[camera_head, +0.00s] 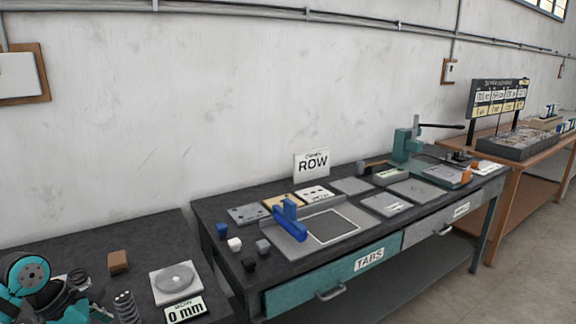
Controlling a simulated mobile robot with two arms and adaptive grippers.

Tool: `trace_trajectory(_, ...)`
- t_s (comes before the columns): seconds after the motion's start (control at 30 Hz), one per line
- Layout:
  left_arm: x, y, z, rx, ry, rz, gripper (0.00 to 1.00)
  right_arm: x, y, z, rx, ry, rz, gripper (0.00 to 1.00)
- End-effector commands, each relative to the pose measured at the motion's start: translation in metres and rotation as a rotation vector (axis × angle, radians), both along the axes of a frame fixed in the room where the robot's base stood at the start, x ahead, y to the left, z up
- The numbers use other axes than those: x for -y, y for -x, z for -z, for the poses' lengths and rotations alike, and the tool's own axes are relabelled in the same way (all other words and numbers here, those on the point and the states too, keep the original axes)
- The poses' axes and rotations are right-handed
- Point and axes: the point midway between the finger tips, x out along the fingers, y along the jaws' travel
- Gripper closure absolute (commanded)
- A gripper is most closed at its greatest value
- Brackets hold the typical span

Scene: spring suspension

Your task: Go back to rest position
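A teal and black jointed arm part, which looks like mine, fills the bottom left corner. The dark shape beside it (74,286) seems to be my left gripper, over the dark left table (110,236). It is too small and dark to tell whether its fingers are open or shut. My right gripper is out of view. A coil spring (126,306) stands near the table's front. A pale square plate with a grey disc (176,282) lies right of it, behind a "0 mm" sign (185,310). A brown block (118,262) sits behind the spring.
A brown bench (535,160) stands far right. Floor shows at lower right.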

Motion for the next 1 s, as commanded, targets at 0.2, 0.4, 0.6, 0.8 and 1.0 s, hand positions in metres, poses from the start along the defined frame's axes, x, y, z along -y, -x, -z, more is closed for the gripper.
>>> trace_trajectory(0.2, 0.018, -0.004, 0.014, -0.015, 0.11, -0.035, 0.0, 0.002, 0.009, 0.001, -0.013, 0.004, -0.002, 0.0)
trace_trajectory(0.4, 0.047, -0.012, 0.035, -0.047, 0.306, -0.116, 0.0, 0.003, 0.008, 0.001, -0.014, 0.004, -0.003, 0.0)
trace_trajectory(0.6, 0.088, -0.026, 0.065, -0.122, 0.637, -0.311, 0.0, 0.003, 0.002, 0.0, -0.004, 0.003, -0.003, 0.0)
trace_trajectory(0.8, 0.112, -0.047, 0.121, -0.28, 1.082, -0.743, 0.0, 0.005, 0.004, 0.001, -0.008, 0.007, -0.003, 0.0)
trace_trajectory(1.0, 0.087, -0.034, 0.255, -0.518, 1.488, -1.541, 0.0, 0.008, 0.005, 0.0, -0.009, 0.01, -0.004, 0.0)
